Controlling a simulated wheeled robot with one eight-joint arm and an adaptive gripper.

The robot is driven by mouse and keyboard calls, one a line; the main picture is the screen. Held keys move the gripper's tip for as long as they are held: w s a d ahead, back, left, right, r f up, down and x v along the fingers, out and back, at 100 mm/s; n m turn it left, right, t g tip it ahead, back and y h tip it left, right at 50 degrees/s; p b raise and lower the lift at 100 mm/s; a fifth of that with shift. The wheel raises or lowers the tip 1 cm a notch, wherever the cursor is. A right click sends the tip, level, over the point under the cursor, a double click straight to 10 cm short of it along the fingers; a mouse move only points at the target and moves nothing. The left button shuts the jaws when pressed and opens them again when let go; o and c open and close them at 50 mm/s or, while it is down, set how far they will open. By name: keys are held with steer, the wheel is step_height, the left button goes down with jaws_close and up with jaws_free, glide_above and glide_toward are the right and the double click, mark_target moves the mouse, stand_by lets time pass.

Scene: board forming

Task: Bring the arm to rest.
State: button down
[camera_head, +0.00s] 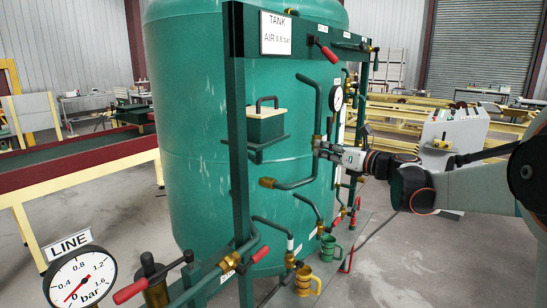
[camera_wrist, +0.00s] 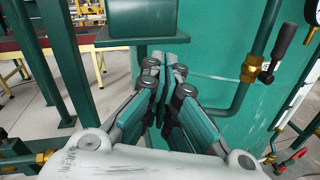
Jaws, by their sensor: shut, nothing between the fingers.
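My arm reaches in from the right in the head view. Its gripper (camera_head: 322,150) is in front of the green tank (camera_head: 190,140), close to the pipes and brass fittings on the tank's frame. In the wrist view my gripper (camera_wrist: 165,62) is shut with nothing between its fingers. The fingertips point toward the tank wall (camera_wrist: 215,70), just below a green box on a bracket (camera_wrist: 140,20). Whether the fingers touch any pipe cannot be told.
Pipes with red-handled valves (camera_head: 327,52) and a gauge (camera_head: 336,98) stand close around my gripper. A LINE gauge (camera_head: 80,282) is at lower left. A yellow mug (camera_head: 306,282) and a green mug (camera_head: 329,250) are below. Floor at lower right (camera_head: 400,265) is mostly clear.

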steer(key=s+a+f+n+g+h+b, duration=0.1)
steer(key=s+a+f+n+g, duration=0.15)
steer(key=s+n, duration=0.35)
steer(key=s+a+f+n+g+h+b, duration=0.15)
steer(key=s+f+n, duration=0.25)
steer(key=s, duration=0.4)
steer(key=s+a+f+n+g+h, duration=0.1)
steer(key=s+a+f+n, duration=0.2)
steer(key=s+n, duration=0.3)
steer(key=s+d+f+n+h+b, duration=0.2)
steer(key=s+d+f+n+h, duration=0.2)
steer(key=s+f+n, duration=0.3)
steer(key=s+d+f+n+g+h+b, duration=0.1)
steer(key=s+d+f+n+h+b, duration=0.2)
steer(key=s+d+f+n, duration=0.4)
steer(key=s+f+h, duration=0.1)
steer(key=s+f, duration=0.2)
steer(key=s, duration=0.6)
steer(key=shift+s+f, duration=0.15)
steer(key=shift+s, duration=0.05)
